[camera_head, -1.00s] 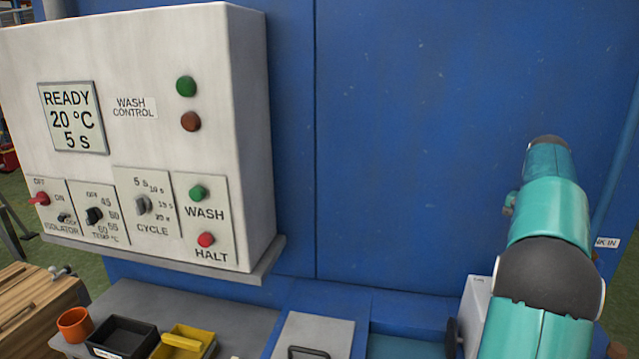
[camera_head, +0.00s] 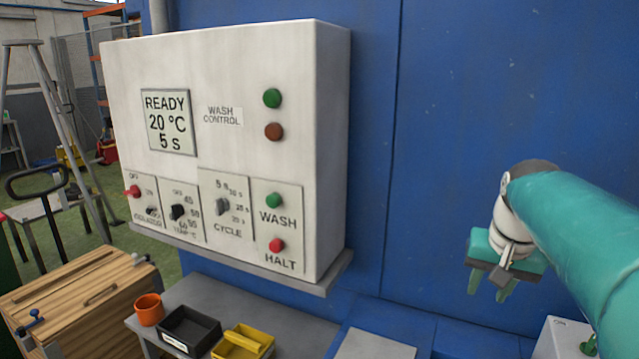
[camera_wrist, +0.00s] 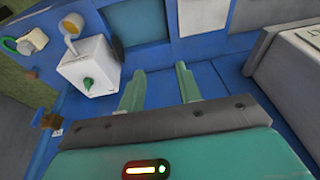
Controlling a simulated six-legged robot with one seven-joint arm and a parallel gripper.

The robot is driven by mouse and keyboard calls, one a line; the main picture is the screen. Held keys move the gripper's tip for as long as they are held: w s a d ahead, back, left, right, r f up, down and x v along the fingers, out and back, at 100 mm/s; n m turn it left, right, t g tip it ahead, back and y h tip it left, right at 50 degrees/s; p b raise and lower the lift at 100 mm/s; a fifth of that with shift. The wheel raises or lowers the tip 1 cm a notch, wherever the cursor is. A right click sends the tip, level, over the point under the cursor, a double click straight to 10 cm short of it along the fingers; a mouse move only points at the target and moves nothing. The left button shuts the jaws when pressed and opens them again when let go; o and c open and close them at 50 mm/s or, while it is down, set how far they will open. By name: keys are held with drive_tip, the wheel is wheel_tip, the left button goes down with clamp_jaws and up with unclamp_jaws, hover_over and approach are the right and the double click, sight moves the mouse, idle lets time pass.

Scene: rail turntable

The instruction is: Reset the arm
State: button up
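My arm reaches in from the right edge of the head view, and my gripper (camera_head: 488,292) hangs at its end with the fingers pointing down. It is in front of the blue wall, right of the wash control box. In the wrist view my gripper (camera_wrist: 160,82) shows two green fingers spread apart with nothing between them. Beyond the fingers are blue surfaces. The fingers appear to touch nothing.
The white wash control box (camera_head: 225,95) reads READY, 20 °C, 5 s. Below it a grey shelf holds an orange cup (camera_head: 149,310), a black bin (camera_head: 188,332) and a yellow bin (camera_head: 243,344). A wooden cabinet (camera_head: 75,305) and a ladder (camera_head: 62,120) stand left. A white box with a green knob (camera_wrist: 90,68) is near my gripper.

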drive_tip(key=s+a+f+n+t, duration=0.1)
drive_tip(key=s+a+f+n, duration=0.2)
drive_tip(key=s+a, duration=0.3)
drive_tip(key=s+a+f+n+t, duration=0.1)
drive_tip(key=s+a+f+n, duration=0.1)
drive_tip(key=s+a+f, duration=0.4)
drive_tip(key=s+a, duration=0.1)
drive_tip(key=a, duration=0.4)
drive_tip(key=shift+a+n+y, duration=0.15)
drive_tip(key=shift+n+y, duration=0.25)
drive_tip(key=shift+s+f, duration=0.1)
